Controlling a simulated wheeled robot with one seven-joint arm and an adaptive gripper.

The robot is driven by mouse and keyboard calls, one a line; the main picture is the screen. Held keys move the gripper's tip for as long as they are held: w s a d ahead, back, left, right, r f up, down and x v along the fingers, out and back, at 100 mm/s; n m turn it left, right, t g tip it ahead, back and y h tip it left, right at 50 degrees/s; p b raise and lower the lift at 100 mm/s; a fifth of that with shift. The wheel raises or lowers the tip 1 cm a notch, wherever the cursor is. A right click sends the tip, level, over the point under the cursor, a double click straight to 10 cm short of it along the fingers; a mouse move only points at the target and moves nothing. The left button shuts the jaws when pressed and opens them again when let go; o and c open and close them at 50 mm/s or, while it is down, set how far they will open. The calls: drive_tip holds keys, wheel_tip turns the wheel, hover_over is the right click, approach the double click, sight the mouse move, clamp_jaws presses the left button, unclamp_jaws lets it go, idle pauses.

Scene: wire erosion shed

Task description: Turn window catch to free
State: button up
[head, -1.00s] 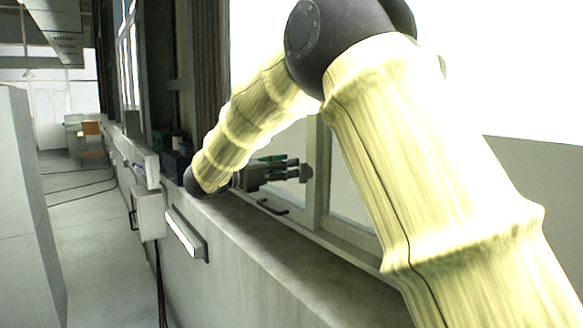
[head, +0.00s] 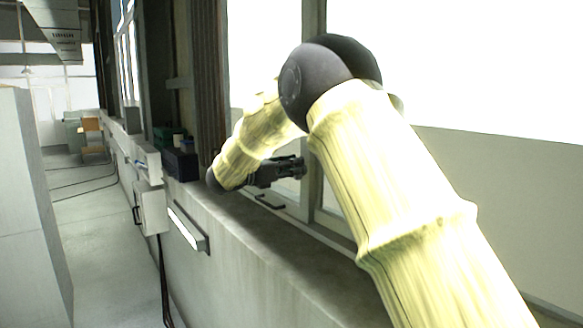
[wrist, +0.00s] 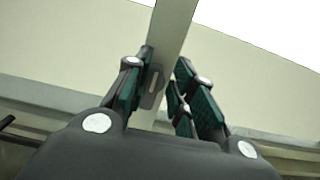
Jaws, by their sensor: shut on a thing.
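The window catch (wrist: 152,86) shows in the wrist view as a small grey plate on the pale upright window bar (wrist: 172,28). My gripper (wrist: 165,62) reaches up to it, with green-padded fingers on either side of the bar's front. It is shut on the catch, though the fingers hide the gripped part and I cannot tell how far the catch is turned. In the head view my gripper (head: 298,167) is small and dark, held over the sill against the window frame (head: 313,190); there it hides the catch.
A dark curved handle (head: 270,202) lies low on the window side, below my gripper. The sill (head: 270,240) is bare nearby. A dark box (head: 181,166) stands further along it. A grey wall box (head: 151,210) and a light bar (head: 187,230) stick out from the wall. Floor at left is open.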

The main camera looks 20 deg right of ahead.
drive_tip(key=shift+w+f, duration=0.4)
drive_tip(key=shift+f, duration=0.1)
clamp_jaws()
drive_tip(key=shift+s+f+b, duration=0.15)
drive_tip(key=shift+b, duration=0.25)
